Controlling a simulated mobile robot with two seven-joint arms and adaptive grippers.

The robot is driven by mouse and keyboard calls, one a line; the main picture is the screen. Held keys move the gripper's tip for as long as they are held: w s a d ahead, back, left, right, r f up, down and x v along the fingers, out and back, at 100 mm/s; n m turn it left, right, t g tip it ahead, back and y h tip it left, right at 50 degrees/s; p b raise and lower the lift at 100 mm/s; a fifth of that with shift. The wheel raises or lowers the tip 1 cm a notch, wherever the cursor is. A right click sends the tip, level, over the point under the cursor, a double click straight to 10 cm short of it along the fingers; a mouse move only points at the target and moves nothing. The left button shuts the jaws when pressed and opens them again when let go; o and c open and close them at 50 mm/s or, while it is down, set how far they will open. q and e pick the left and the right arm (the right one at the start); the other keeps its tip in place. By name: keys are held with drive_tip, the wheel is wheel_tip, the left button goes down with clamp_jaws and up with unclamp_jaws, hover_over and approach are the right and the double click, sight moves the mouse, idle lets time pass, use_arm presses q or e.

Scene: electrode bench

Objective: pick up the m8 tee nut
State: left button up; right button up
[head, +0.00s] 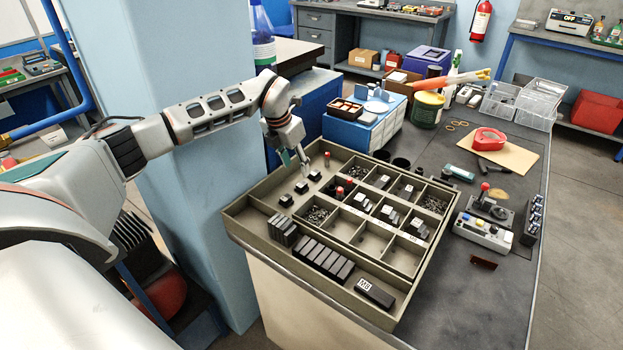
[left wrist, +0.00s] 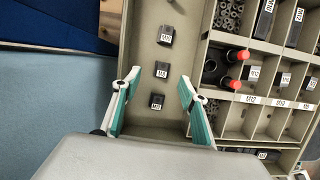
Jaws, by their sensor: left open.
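Three small black tee nuts with white labels stand in a row in the tray's long left channel: one (head: 286,200), a middle one (head: 302,187) and a far one (head: 315,175). In the left wrist view they are a top nut (left wrist: 165,36), a middle nut (left wrist: 162,70) and a bottom nut (left wrist: 157,102), the smallest. The labels are too small to tell surely which is M8. My left gripper (head: 297,167) is open and empty above the channel. In the left wrist view its fingers (left wrist: 158,84) spread either side of the row. My right gripper is not in view.
The tray (head: 268,205) has raised walls and dividers right of the channel, with loose hardware and red-topped pieces (left wrist: 239,55). A black block labelled M8 (head: 374,293) lies in the front channel beside several dark blocks (head: 325,260). A blue box (head: 357,130) stands behind.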

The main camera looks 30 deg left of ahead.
sight(301, 184)
use_arm(q)
wheel_tip(301, 184, down, 2)
drive_tip(key=shift+d+f, duration=0.1)
drive_tip(key=shift+f, duration=0.05)
drive_tip(key=x, duration=0.4)
drive_tip(key=shift+s+d+f+b, duration=0.15)
drive_tip(key=shift+d+f+b, duration=0.15)
drive_tip(key=shift+f+b, duration=0.1)
drive_tip(key=shift+w+f, duration=0.2)
drive_tip(key=shift+f, duration=0.1)
clamp_jaws()
